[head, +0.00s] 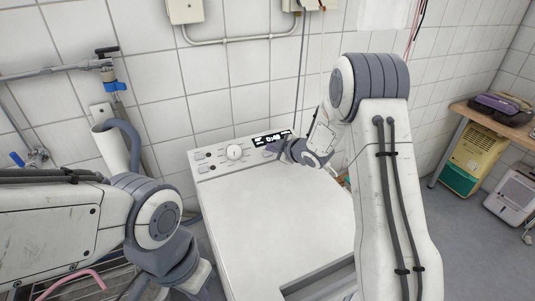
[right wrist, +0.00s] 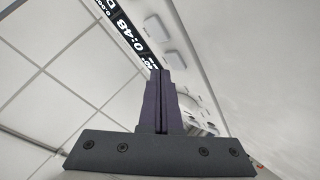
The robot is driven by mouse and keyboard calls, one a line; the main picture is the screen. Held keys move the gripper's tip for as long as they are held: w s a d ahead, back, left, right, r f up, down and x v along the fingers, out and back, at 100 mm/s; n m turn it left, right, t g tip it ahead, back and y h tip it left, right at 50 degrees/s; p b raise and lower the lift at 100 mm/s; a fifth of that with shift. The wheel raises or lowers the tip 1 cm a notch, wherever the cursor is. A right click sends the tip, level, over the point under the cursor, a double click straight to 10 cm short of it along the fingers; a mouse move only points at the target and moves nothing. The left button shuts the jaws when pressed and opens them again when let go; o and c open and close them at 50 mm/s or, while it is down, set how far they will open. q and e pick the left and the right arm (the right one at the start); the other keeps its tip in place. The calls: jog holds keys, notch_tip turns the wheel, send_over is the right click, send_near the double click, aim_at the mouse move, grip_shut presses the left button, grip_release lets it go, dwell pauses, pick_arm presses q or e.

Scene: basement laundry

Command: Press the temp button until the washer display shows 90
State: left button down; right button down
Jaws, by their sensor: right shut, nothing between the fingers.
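The white washer (head: 270,215) stands against the tiled wall, with a control panel along its back edge. Its dark display (head: 271,138) reads 0:48; the right wrist view also shows the display (right wrist: 132,40), with a partly covered figure that looks like 40 beside the fingers. My right gripper (head: 271,148) is shut and empty, its tips at the panel just in front of the display. Pale buttons (right wrist: 175,58) lie close to the tips; I cannot tell which is temp, nor whether the tips touch one. My left gripper is outside the view.
A round dial (head: 234,152) and small buttons sit on the panel's left part. Pipes with a blue valve (head: 113,87) run along the wall at left. A wooden table (head: 492,122) stands at right. The washer's top is mostly clear.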

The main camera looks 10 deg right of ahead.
jog(key=shift+f, duration=0.15)
dwell(0.5)
jog(key=shift+w+f+b, duration=0.1)
jog(key=shift+f+b, duration=0.2)
jog(key=shift+b, duration=0.1)
jog(key=shift+w+f+b, duration=0.1)
jog(key=shift+f+b, duration=0.2)
jog(key=shift+f, duration=0.05)
dwell(0.5)
jog(key=shift+r, duration=0.1)
jog(key=shift+s+r+p, duration=0.25)
jog(key=shift+r+p, duration=0.3)
jog(key=shift+r, duration=0.1)
jog(key=shift+r, duration=0.1)
jog(key=r+p, duration=0.1)
jog(key=r, duration=0.1)
jog(key=s+r+p, duration=0.1)
jog(key=r+p, duration=0.1)
jog(key=shift+s+d+r+p, duration=0.2)
jog(key=shift+r+p, duration=0.1)
jog(key=shift+r, duration=0.1)
jog(key=shift+f, duration=0.1)
